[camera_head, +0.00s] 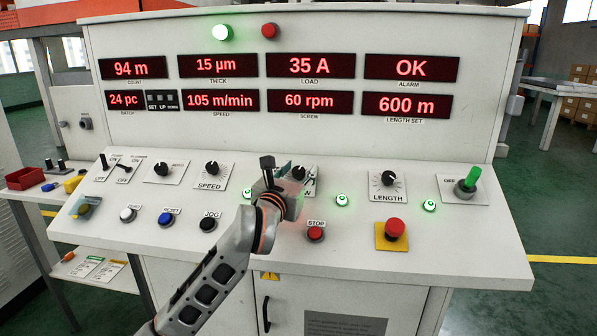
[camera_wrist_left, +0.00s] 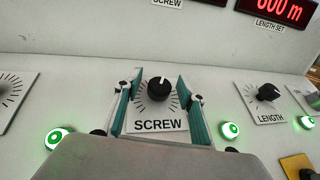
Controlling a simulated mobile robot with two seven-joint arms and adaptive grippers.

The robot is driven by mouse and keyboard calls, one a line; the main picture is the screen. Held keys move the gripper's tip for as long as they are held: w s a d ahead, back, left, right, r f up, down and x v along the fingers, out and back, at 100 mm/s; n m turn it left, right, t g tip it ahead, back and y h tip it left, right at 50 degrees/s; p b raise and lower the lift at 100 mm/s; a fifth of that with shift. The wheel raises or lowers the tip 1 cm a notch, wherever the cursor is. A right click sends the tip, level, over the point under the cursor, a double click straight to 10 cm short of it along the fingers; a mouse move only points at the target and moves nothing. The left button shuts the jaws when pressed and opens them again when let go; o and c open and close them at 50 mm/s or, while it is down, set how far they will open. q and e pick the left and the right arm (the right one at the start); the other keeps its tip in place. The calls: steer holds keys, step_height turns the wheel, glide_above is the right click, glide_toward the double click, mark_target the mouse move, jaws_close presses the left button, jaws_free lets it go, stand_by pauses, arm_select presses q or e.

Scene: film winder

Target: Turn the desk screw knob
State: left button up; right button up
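The screw knob (camera_wrist_left: 159,88) is a black round knob with a white pointer mark, on a white plate labelled SCREW in the left wrist view. In the head view the knob (camera_head: 298,173) shows partly behind my left gripper (camera_head: 290,178). In the left wrist view my left gripper (camera_wrist_left: 155,98) is open, with one teal-padded finger on each side of the knob. Gaps show between the fingers and the knob; I cannot tell how far the fingertips are from the panel. My right gripper is in neither view.
The LENGTH knob (camera_head: 389,178) is to the right. The red STOP button (camera_head: 316,233) is below the screw knob, and a red emergency button (camera_head: 394,228) sits on a yellow plate. The SPEED knob (camera_head: 212,168) is to the left. A green-handled switch (camera_head: 468,182) stands far right.

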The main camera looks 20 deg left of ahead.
arm_select(q)
steer(key=s, duration=1)
steer(key=shift+s+d+f, duration=0.2)
steer(key=shift+s+d, duration=0.15)
steer(key=shift+s, duration=0.7)
